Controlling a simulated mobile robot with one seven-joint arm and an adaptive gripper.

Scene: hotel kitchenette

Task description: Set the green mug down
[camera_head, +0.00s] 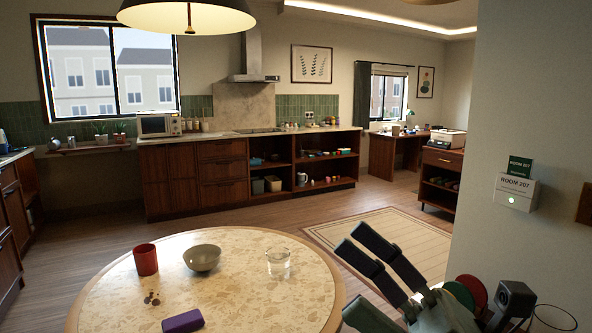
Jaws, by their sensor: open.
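I cannot make out a green mug for certain. A dark green rounded shape (460,296) shows at the lower right, just right of my gripper's base and partly hidden; I cannot tell whether it is a mug. My gripper (358,273) reaches in from the lower right with its dark fingers spread, open, and nothing visible between them. It appears over or in front of the right edge of the round table (240,305). Its lower finger is partly cut off by the frame.
On the table stand a red cup (146,259), a grey bowl (202,258) and a clear glass (278,263); a purple block (183,321) lies at the front. Brown spots (152,298) mark the left. The table's middle is clear. A wall (535,110) closes the right.

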